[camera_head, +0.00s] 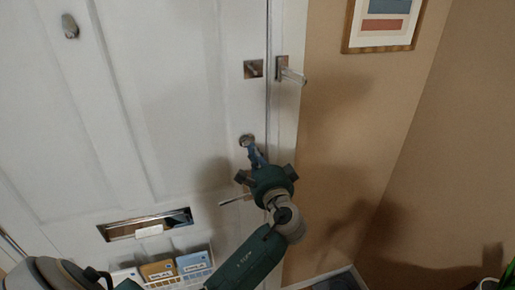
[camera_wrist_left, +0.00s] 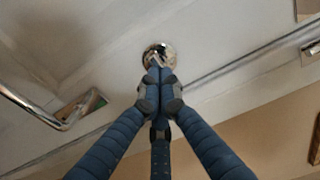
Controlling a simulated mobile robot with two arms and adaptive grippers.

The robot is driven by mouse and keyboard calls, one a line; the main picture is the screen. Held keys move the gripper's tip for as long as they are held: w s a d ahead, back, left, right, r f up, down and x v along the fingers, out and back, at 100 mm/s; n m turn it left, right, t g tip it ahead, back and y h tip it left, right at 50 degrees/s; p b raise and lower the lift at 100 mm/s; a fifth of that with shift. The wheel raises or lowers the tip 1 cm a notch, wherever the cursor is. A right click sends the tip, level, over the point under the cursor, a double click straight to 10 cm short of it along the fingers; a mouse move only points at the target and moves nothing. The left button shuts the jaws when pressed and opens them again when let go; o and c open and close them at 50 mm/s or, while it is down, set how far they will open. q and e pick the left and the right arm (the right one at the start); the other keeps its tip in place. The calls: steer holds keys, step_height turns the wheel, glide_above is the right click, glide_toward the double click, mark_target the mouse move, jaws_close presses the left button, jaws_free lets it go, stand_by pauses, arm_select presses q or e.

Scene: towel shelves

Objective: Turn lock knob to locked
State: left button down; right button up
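The round, shiny metal lock knob (camera_head: 247,140) is on the white door near its right edge, and it also shows in the left wrist view (camera_wrist_left: 157,52). My left gripper (camera_head: 252,153) is right at the knob. In the left wrist view its blue fingers (camera_wrist_left: 160,68) are drawn together, with their tips meeting on the knob's small turn piece. The tips cover part of this piece, so I cannot read which way it points. My right gripper is not in view.
A metal door handle (camera_wrist_left: 36,109) is partly hidden below the knob. Metal latch fittings (camera_head: 253,68) (camera_head: 290,72) are above it. A mail slot (camera_head: 147,224) is at lower left, over a rack of envelopes (camera_head: 160,270). A framed picture (camera_head: 383,22) hangs on the brown wall.

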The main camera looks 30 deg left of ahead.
arm_select(q)
steer(key=shift+a+r, duration=0.4)
steer(key=shift+r, duration=0.3)
steer(key=c, duration=1.7)
jaws_free()
steer(key=shift+w+d, duration=0.1)
steer(key=shift+d, duration=0.05)
steer(key=v, duration=0.7)
steer(key=f+v, duration=0.1)
steer(key=v, duration=0.3)
